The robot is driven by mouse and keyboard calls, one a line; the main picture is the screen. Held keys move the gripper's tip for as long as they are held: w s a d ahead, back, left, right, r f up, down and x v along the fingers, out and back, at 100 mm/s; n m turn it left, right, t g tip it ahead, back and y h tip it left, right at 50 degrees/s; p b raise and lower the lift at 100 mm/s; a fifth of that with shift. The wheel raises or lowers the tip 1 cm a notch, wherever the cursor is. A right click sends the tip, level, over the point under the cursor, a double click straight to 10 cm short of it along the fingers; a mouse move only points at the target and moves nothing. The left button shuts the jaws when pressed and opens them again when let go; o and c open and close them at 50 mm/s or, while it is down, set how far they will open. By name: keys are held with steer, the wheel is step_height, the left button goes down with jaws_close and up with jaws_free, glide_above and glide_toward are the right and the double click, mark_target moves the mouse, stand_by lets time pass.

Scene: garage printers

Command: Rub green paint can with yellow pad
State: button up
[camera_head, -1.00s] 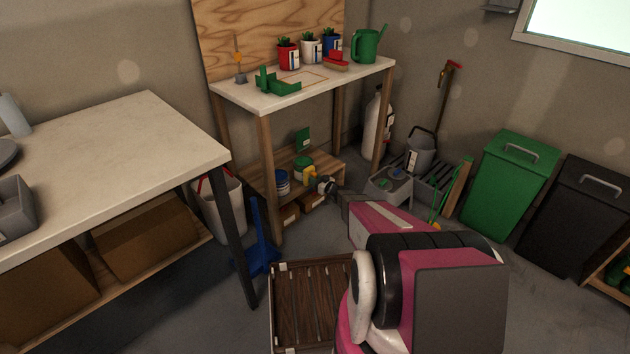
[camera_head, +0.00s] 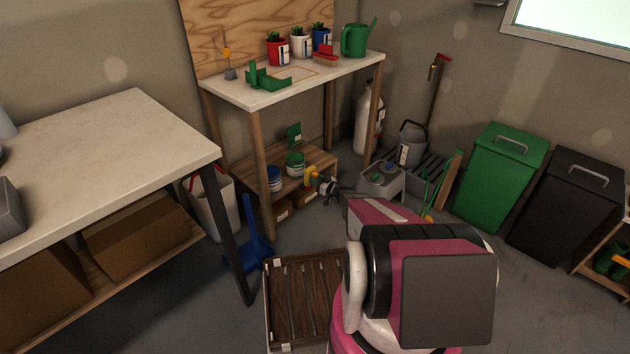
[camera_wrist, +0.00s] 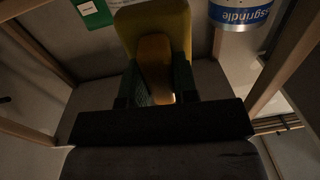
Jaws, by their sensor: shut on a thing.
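The green paint can (camera_head: 295,159) stands on the low wooden shelf under the white-topped bench, behind and right of a blue-labelled can (camera_head: 274,178). My gripper (camera_head: 322,184) is shut on the yellow pad (camera_head: 310,175), just in front and to the right of the green can. Whether pad and can touch I cannot tell. In the wrist view the yellow pad (camera_wrist: 178,22), with an orange-brown handle (camera_wrist: 155,65), is held between the fingers; the blue-labelled can (camera_wrist: 238,14) shows upside down at upper right. I cannot make out the green can there.
Bench legs (camera_head: 262,170) and the bench top (camera_head: 300,78) frame the space around the shelf. Small boxes (camera_head: 305,196) lie beneath it. A grey tray (camera_head: 380,183) stands to the right; a slatted crate (camera_head: 305,298) stands on the floor in front.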

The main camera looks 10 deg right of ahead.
steer(key=v, duration=0.3)
stand_by(0.4)
steer(key=shift+r, duration=0.1)
